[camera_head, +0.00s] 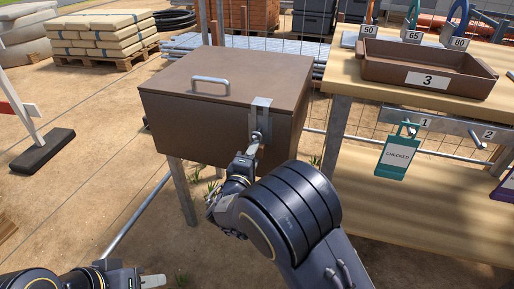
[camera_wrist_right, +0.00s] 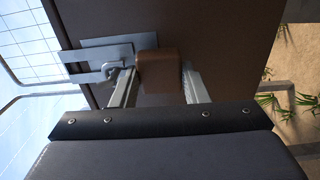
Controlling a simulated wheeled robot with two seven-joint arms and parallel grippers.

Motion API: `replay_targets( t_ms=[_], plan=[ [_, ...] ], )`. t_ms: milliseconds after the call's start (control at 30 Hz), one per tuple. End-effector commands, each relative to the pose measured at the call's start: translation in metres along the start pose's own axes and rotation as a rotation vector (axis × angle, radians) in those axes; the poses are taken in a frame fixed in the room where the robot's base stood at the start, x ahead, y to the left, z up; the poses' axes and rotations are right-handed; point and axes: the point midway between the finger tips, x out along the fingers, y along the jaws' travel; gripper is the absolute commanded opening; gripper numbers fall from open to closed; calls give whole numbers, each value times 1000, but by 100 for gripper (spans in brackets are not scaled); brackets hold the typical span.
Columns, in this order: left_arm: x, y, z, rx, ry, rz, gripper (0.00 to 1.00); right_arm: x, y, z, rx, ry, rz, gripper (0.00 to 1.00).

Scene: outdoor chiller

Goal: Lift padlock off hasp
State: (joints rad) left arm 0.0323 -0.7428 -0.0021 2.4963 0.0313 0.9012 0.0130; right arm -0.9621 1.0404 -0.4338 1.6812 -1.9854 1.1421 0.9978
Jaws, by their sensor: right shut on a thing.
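The brown chiller box (camera_head: 220,85) has a closed lid, a light handle and a metal hasp (camera_head: 261,105) down its front. In the right wrist view the padlock (camera_wrist_right: 157,70) has a brown body, and its grey shackle loops at the hasp plate (camera_wrist_right: 120,51). My right gripper (camera_head: 254,146) is at the box front, just below the hasp. In the wrist view its two fingers (camera_wrist_right: 158,82) are shut on the padlock body, one on each side. My left gripper (camera_head: 150,281) is low at the left, away from the box; its finger gap is unclear.
A wooden bench (camera_head: 355,88) stands right of the box, with a brown tray (camera_head: 400,66) marked 3 and numbered padlocks behind it. A green CHECKED tag (camera_head: 396,155) hangs from a hook on the bench's front rail.

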Motion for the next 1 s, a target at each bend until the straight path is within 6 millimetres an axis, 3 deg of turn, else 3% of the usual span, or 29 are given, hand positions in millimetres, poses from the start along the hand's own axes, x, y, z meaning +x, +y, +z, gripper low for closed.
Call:
replay_targets(
  t_ms=[633, 1000],
  plan=[
    [-2, 1, -1, 0, 0, 0, 36, -1, 15, 0, -1, 1, -2, 0],
    [2, -1, 1, 0, 0, 0, 36, -22, 15, -1, 1, 2, -2, 0]
  ],
)
